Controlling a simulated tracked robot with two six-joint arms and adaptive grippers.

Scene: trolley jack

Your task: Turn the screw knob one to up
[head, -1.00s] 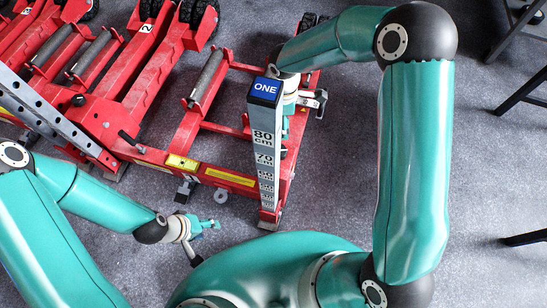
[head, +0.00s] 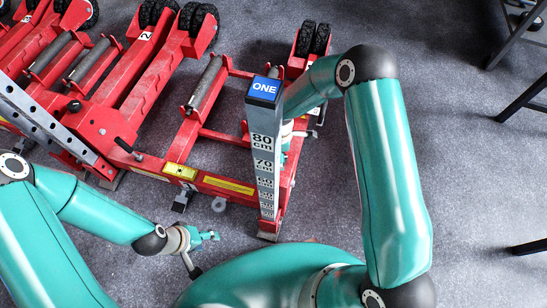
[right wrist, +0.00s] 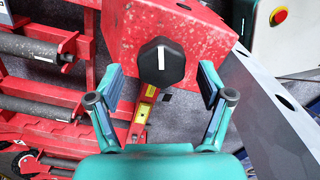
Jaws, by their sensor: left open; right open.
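The screw knob (right wrist: 161,62) is black and faceted, with a white pointer line that stands nearly upright in the right wrist view. It sits on a red, worn metal block (right wrist: 190,25). My right gripper (right wrist: 161,84) is open, with one finger on each side of the knob and visible gaps to it. In the head view the knob is hidden behind the grey post (head: 265,135) marked ONE, and my right gripper is mostly hidden there too. My left gripper (head: 207,237) is open and empty near the front edge of the red jack (head: 140,90).
A grey metal beam (right wrist: 262,105) runs close to the right finger in the right wrist view. A red button on a yellow base (right wrist: 278,16) shows at the upper right. Dark table legs (head: 525,95) stand at the right. The grey floor (head: 480,170) between is clear.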

